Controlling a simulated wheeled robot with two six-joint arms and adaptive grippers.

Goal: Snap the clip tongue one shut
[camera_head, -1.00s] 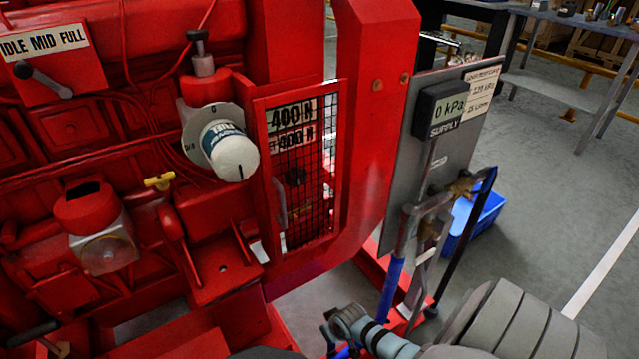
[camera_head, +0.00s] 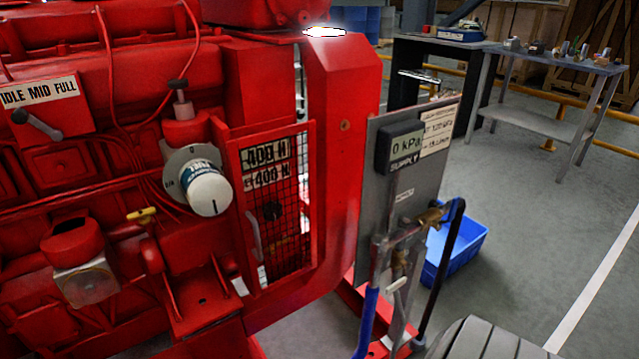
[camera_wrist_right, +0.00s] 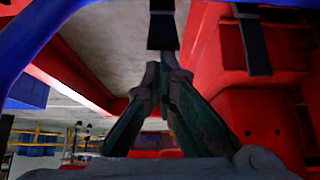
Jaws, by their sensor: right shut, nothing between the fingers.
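My right gripper (camera_wrist_right: 163,78) shows in the right wrist view, its two dark green fingers closed together at the tips with nothing between them. A dark upright strip (camera_wrist_right: 162,28) stands just above the fingertips; I cannot tell whether they touch it. A second dark strip (camera_wrist_right: 253,42) lies against the red surface to the right. I cannot tell which of these, if either, is clip tongue one. No clip can be made out in the head view. My left gripper is not in view.
The red pumpset (camera_head: 110,160) fills the left of the head view, with a mesh guard (camera_head: 272,205). A grey gauge panel (camera_head: 420,170) and blue crate (camera_head: 455,250) stand to its right. A blue curved tube (camera_wrist_right: 20,50) crosses the wrist view. Open floor lies at right.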

